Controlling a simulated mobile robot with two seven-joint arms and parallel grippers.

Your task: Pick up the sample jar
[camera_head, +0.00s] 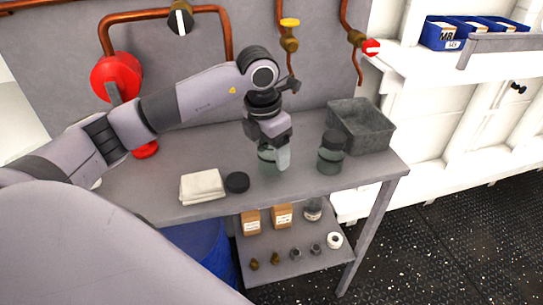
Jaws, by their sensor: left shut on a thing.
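A pale greenish glass jar (265,157) stands at the middle of the grey metal table (215,148), partly hidden by my left gripper (274,158). My left gripper points down from above and is shut on this jar. I cannot tell whether the jar is touching the table or slightly lifted. A second glass jar (330,159) with a dark lid stands upright to the right, apart from the gripper. I cannot tell which of the two is meant as the sample jar. My right gripper is not in view.
A black round lid-like disc (237,183) and a folded white cloth (202,186) lie left of the gripper. A grey open bin (372,140) stands at the back right. Small boxes (283,215) and fittings sit on the lower shelf. Copper pipes (165,15) run behind.

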